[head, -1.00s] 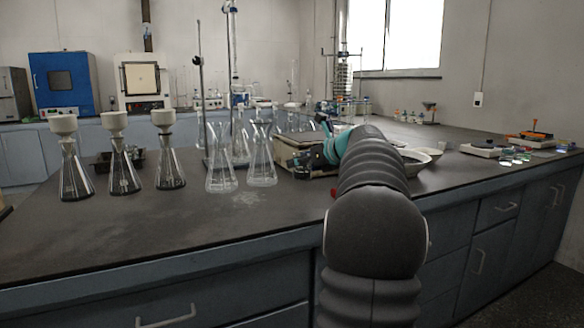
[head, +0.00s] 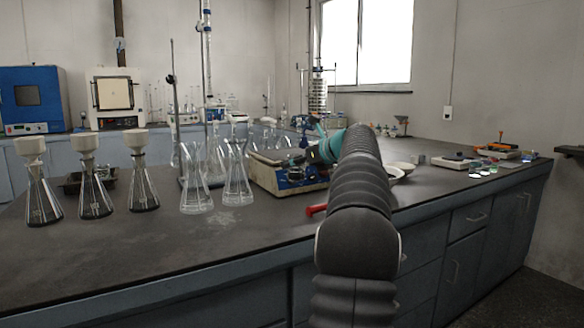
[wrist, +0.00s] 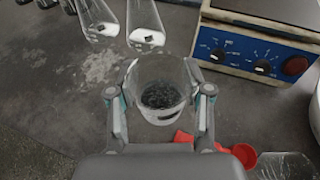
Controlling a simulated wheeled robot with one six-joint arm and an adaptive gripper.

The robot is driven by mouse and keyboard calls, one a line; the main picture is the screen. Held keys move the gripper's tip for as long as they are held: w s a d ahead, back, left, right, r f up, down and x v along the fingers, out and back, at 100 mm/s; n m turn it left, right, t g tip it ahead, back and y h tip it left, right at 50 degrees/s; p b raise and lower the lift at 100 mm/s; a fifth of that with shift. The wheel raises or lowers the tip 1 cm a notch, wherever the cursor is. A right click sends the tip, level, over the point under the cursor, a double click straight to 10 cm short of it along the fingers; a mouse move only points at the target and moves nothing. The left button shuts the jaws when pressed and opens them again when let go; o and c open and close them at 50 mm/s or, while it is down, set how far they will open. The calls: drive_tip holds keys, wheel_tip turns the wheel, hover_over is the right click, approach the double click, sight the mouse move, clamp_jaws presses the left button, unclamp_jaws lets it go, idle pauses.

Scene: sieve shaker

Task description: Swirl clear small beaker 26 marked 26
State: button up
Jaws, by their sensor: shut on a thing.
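A clear small beaker (wrist: 158,72) stands out in the wrist view, with its round open mouth facing the camera. Dark, grainy-looking stuff shows through it near the bottom; I cannot tell if it is inside or seen through the glass. My gripper (wrist: 160,94) is shut on the beaker, one finger on each side of its wall. I cannot read a mark 26 on it. In the head view my arm hides the beaker and the fingers.
A blue-fronted instrument (wrist: 258,58) with knobs stands right of the beaker. Clear flasks (head: 196,190) stand to its left, with funnel-topped flasks (head: 95,185) farther left. A red object (head: 316,210) lies near the bench edge beside my arm. Bare bench (head: 150,250) lies in front.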

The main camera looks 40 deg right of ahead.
drive_tip(key=shift+d+r, duration=0.15)
drive_tip(key=shift+r, duration=2.1)
